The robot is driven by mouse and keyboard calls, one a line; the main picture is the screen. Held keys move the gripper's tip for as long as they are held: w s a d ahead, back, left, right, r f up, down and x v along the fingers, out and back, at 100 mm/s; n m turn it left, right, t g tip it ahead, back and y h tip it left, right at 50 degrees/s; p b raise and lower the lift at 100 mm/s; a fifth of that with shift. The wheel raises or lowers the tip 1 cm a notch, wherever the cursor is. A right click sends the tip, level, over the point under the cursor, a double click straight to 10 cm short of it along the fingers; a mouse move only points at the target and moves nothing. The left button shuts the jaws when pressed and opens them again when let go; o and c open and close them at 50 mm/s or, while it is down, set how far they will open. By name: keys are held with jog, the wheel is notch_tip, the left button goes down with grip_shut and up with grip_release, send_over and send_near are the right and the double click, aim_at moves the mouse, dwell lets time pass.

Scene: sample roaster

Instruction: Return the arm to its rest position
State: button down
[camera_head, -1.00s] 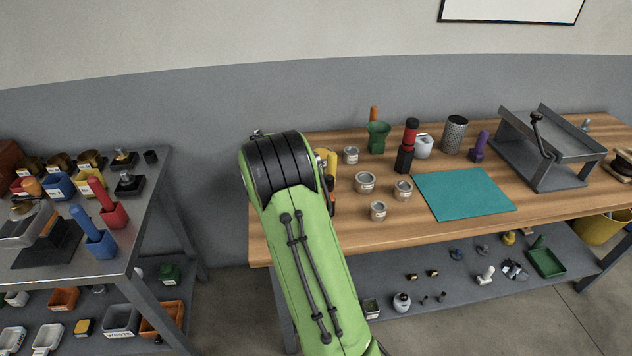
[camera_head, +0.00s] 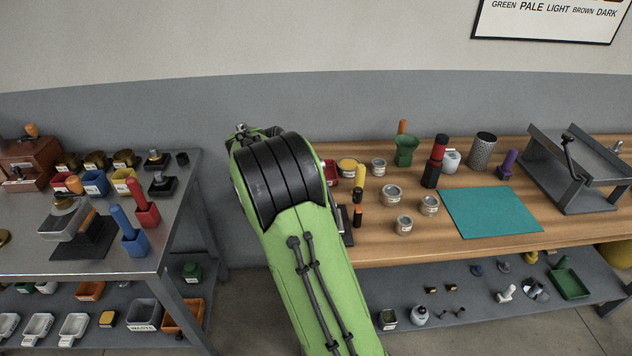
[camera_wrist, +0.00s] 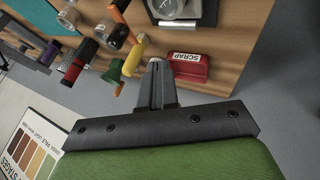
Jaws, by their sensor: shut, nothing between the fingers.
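My green arm (camera_head: 305,260) rises from the bottom middle of the head view, in front of the left end of the wooden bench (camera_head: 390,252). My gripper is hidden behind the arm in the head view. In the wrist view my gripper (camera_wrist: 157,68) is shut and empty. Its tip is close in the picture to a red bin marked SCRAP (camera_wrist: 187,67) and a yellow-handled tool (camera_wrist: 134,58); I cannot tell the distance.
A steel table (camera_head: 120,262) with bins and tools stands at left. A gap of floor lies between the tables.

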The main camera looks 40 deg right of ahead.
jog(key=shift+r, duration=0.1)
jog(key=s+a+r+n+t+y+p, duration=0.2)
jog(key=s+a+r+t+y+p, duration=0.15)
jog(key=s+a+r, duration=0.65)
jog(key=s+a+r+n+y+p, duration=0.1)
jog(key=s+a+n+y, duration=0.1)
jog(key=s+a, duration=0.5)
jog(key=s+a+r+n+y+p, duration=0.1)
jog(key=s+a+r+n+y, duration=0.1)
jog(key=s+a, duration=0.5)
jog(key=shift+s+a+r+n+t, duration=0.3)
jog(key=shift+s+a+n+t, duration=0.25)
jog(key=shift+s, duration=0.4)
